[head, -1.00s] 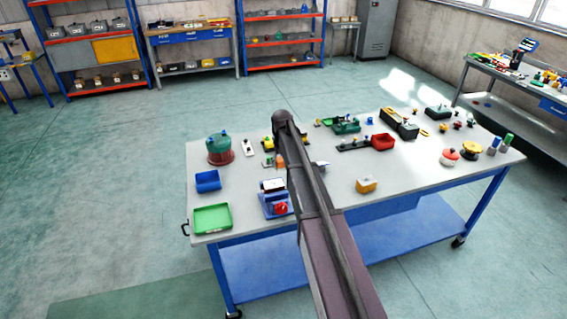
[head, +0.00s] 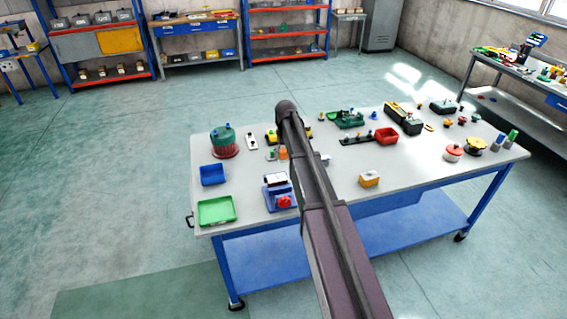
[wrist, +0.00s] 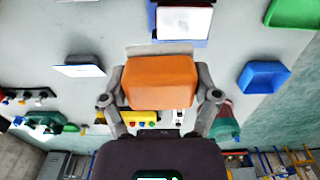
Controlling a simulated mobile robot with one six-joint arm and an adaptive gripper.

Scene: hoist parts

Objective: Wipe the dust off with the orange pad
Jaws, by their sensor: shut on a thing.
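My gripper (wrist: 162,92) is shut on the orange pad (wrist: 160,80), a block with a pale layer along its far edge in the wrist view. The pad is held over the grey table, with one finger at each side. In the head view my arm hides most of the gripper, and a small orange patch, likely the pad (head: 283,153), shows beside it. A blue stand with a white top plate (head: 275,180) and a red knob is close by; its white top (wrist: 184,22) also shows in the wrist view. I cannot make out dust clearly on any surface.
A blue bin (head: 212,174), a green tray (head: 216,210) and a green-and-red round part (head: 224,141) stand at the table's left. A yellow block (head: 369,179) and a red bin (head: 386,136) lie right of my arm.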

